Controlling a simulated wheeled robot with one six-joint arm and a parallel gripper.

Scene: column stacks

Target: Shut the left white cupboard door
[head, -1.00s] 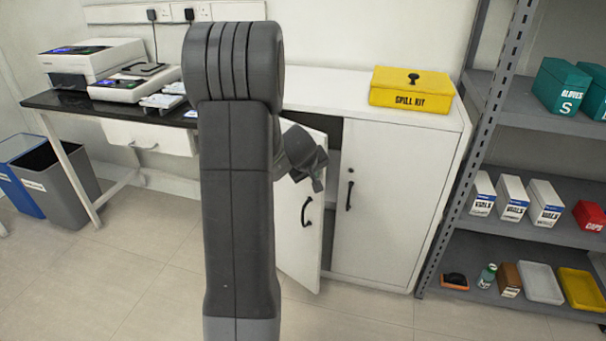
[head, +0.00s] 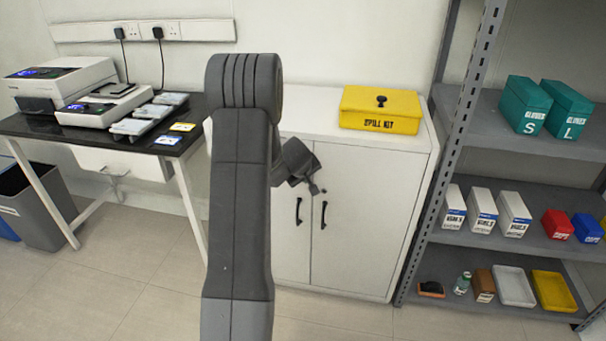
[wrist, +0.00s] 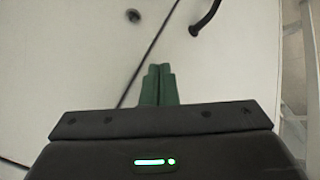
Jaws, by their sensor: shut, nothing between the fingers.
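The left white cupboard door (head: 290,250) lies flush, or very nearly flush, with the right door (head: 355,230) in the head view. Its black handle (head: 298,211) is beside the right door's handle (head: 323,215). My gripper (head: 319,189) is in front of the doors near the top of the seam, partly hidden by my arm. In the wrist view, the shut green fingers (wrist: 159,71) are empty and point at the door surface by the seam. A black handle (wrist: 207,18) shows beyond them. I cannot tell whether the fingertips touch the door.
A yellow spill kit box (head: 380,110) sits on the cupboard top. A grey metal shelf rack (head: 520,175) stands close on the right. A black-topped desk (head: 100,140) with devices stands on the left. The floor in front is clear.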

